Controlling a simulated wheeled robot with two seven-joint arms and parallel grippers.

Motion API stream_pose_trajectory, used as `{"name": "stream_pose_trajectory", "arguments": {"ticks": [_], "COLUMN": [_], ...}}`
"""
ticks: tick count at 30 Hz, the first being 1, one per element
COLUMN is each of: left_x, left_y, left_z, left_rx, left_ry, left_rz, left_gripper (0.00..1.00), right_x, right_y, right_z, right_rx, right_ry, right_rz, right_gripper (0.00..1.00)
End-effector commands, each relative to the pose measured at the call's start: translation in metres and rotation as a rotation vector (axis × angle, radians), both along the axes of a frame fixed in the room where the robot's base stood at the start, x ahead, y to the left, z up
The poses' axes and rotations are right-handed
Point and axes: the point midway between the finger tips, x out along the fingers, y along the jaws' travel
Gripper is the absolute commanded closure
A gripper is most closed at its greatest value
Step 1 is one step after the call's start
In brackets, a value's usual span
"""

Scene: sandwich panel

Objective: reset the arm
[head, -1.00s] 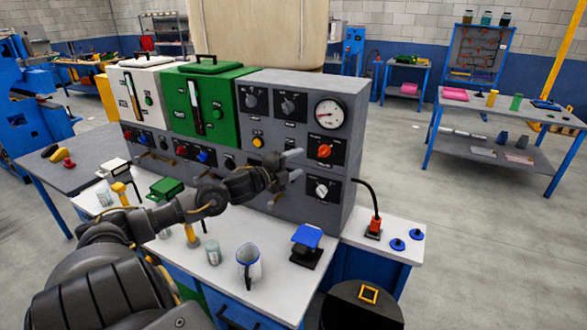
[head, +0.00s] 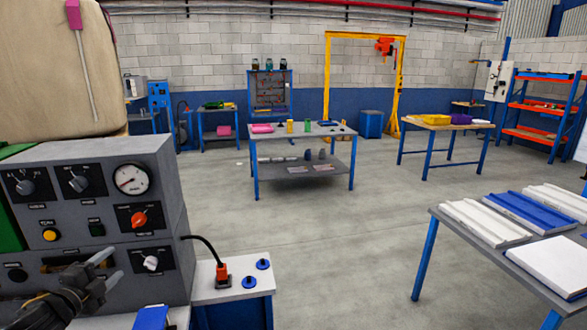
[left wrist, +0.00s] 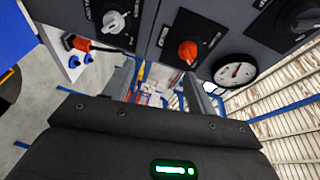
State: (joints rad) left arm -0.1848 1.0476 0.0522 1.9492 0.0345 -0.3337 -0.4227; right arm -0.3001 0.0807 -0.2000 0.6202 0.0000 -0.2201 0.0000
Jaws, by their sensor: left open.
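My left gripper (head: 109,268) is at the lower left of the head view, in front of the grey control panel (head: 155,185). Its two fingers are apart with nothing between them. In the head view it appears left of the white knob (head: 150,263) and below the orange knob (head: 138,218). In the left wrist view the open fingers (left wrist: 160,85) point past the panel face, with the white knob (left wrist: 114,21), orange knob (left wrist: 187,50) and gauge (left wrist: 235,72) beyond them. My right gripper is not in view.
A red plug with a black cable (head: 222,272) and blue buttons (head: 263,264) are on the white bench top (head: 205,292). A table with white and blue panels (head: 440,215) stands at right. The grey floor (head: 330,250) between is clear.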

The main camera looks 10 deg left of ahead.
Motion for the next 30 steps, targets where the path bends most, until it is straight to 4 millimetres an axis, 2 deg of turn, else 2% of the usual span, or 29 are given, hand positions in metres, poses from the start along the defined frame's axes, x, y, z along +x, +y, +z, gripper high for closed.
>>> {"name": "stream_pose_trajectory", "arguments": {"ticks": [1,5,6,9,12,15,21,29,30], "left_x": [-0.012,-0.056,-0.074,-0.121,-0.164,-0.199,-0.254,-0.313,-0.313], "left_y": [-0.014,-0.056,-0.072,-0.114,-0.151,-0.181,-0.228,-0.280,-0.281], "left_z": [-0.032,-0.113,-0.135,-0.183,-0.212,-0.228,-0.241,-0.239,-0.248], "left_rx": [-0.078,-0.311,-0.384,-0.558,-0.694,-0.791,-0.932,-1.081,-1.080], "left_ry": [0.056,0.233,0.293,0.445,0.573,0.674,0.831,1.006,1.017], "left_rz": [0.034,0.171,0.220,0.343,0.451,0.538,0.674,0.832,0.844], "left_gripper": [0.43,0.43,0.43,0.43,0.43,0.43,0.43,0.43,0.43], "right_x": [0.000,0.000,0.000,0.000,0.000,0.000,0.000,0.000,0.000], "right_y": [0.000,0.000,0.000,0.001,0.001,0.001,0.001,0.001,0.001], "right_z": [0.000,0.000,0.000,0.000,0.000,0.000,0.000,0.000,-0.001], "right_rx": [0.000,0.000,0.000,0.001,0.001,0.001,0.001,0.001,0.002], "right_ry": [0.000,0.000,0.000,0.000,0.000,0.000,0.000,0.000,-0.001], "right_rz": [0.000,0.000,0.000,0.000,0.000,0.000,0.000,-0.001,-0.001], "right_gripper": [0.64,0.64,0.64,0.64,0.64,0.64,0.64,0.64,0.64]}}
